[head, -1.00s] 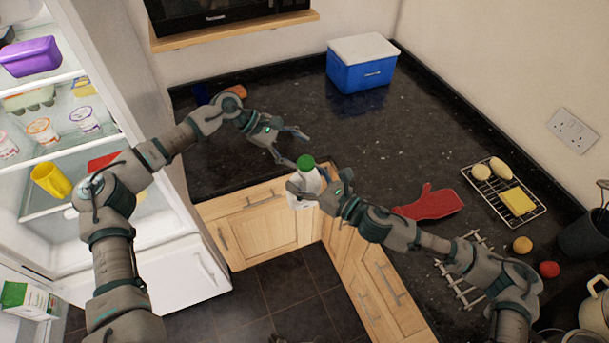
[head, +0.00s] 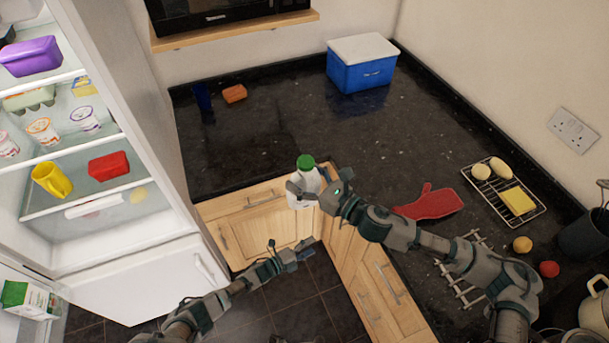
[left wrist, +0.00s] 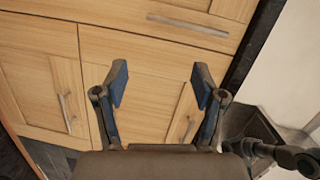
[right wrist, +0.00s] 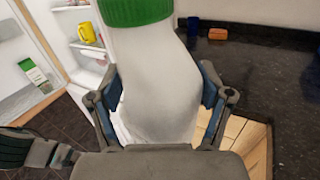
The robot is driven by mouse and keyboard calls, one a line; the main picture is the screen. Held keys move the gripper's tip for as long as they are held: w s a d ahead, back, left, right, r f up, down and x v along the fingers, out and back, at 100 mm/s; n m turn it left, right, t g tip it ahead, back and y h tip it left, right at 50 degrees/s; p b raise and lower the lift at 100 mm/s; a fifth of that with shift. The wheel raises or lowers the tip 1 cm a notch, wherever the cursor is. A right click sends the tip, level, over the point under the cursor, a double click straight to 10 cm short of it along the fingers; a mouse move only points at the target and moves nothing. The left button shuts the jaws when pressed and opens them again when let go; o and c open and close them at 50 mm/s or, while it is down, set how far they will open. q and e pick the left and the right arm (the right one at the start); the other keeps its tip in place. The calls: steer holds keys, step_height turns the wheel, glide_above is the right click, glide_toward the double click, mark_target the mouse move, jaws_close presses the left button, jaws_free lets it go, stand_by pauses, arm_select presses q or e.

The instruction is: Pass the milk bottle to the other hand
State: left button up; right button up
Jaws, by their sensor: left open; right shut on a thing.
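The milk bottle (head: 306,178) is white with a green cap and hangs upright in front of the counter's inner corner. My right gripper (head: 308,190) is shut on the bottle's body. In the right wrist view the bottle (right wrist: 155,75) fills the space between the two fingers (right wrist: 158,95). My left gripper (head: 302,250) is lower, in front of the wooden cabinets and below the bottle, apart from it. The left wrist view shows its fingers (left wrist: 158,85) spread and empty, facing cabinet doors.
The fridge (head: 130,275) stands open at the left. A red oven mitt (head: 430,203), a wire rack (head: 530,211) and a blue cooler box (head: 362,75) are on the dark counter. An orange block (head: 234,93) lies at the back left. The counter's middle is clear.

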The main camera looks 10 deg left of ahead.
arm_select(q)
steer(key=s+a+f+n+g+y, duration=0.2)
steer(key=s+a+f+n+y, duration=0.4)
steer(key=s+f, duration=0.55)
steer(key=s+a+f+n+g+y, duration=0.1)
steer(key=s+a+f+n+y, duration=0.2)
steer(key=s+f+n, duration=0.75)
steer(key=s+a+f+n+g+y, duration=0.1)
steer(key=s+a+f+n+g, duration=0.1)
steer(key=s, duration=0.7)
steer(key=s+a+f+n+g+y, duration=0.1)
steer(key=s+a+f+n+g, duration=0.1)
steer(key=s, duration=0.6)
steer(key=s+a+f+n+g+y, duration=0.1)
steer(key=s+a+f+n+g, duration=0.2)
steer(key=s, duration=0.6)
step_height(320, 180, down, 2)
steer(key=shift+s+a+y, duration=0.3)
steer(key=shift+a, duration=0.35)
